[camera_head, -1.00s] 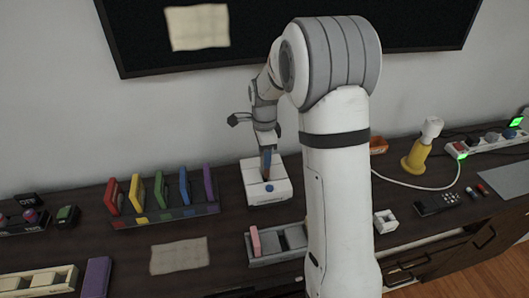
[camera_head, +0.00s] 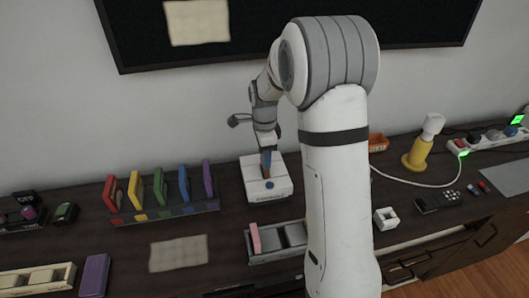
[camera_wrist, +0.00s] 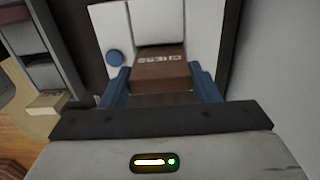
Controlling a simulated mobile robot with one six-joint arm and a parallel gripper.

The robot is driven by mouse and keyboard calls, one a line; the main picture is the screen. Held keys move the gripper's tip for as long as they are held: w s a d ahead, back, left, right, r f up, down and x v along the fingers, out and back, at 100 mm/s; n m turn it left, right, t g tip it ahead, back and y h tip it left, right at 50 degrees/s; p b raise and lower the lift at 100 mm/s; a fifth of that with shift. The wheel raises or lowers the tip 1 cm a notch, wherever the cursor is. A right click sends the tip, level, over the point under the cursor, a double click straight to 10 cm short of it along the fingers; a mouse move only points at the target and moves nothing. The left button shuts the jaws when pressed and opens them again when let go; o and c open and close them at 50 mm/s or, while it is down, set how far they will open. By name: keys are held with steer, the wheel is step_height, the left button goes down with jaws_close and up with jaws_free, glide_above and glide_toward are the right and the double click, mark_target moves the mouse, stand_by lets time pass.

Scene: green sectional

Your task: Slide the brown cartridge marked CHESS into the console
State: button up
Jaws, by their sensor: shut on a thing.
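The brown cartridge marked CHESS (camera_wrist: 160,76) is between the blue fingers of my gripper (camera_wrist: 162,88) in the wrist view, and the gripper is shut on it. The lettering faces the wrist camera. The white console (camera_head: 280,187) stands on the dark cabinet top below my gripper (camera_head: 266,163) in the head view. Its white top also fills the upper wrist view (camera_wrist: 195,25), with a blue round button and a dark recess. The cartridge's far end meets the recess there; how deep it sits is hidden.
A rack of coloured cartridges (camera_head: 170,213) stands left of the console. A grey tray (camera_head: 268,255) with a pink cartridge is in front. A yellow-and-white object (camera_head: 418,155) and a cable are at right. The wall and screen (camera_head: 300,50) are close behind.

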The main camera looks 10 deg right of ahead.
steer(key=shift+f+b, duration=1.05)
steer(key=shift+f, duration=0.7)
steer(key=o, duration=1)
steer(key=shift+o, duration=0.2)
step_height(320, 180, up, 8)
steer(key=shift+f, duration=0.25)
steer(key=shift+r, duration=0.15)
steer(key=shift+s+r, duration=0.1)
steer(key=shift+r, duration=0.05)
steer(key=s+r+n+t+p, duration=0.1)
steer(key=s+r+n, duration=0.3)
steer(key=s+n, duration=0.5)
steer(key=s+r+n+t+p, duration=0.1)
steer(key=s+r+n+p, duration=0.2)
steer(key=s+n, duration=0.6)
steer(key=s+r, duration=0.2)
steer(key=s, duration=0.6)
steer(key=shift+s+d+t, duration=0.15)
steer(key=shift+s+t, duration=0.1)
steer(key=shift+t, duration=0.05)
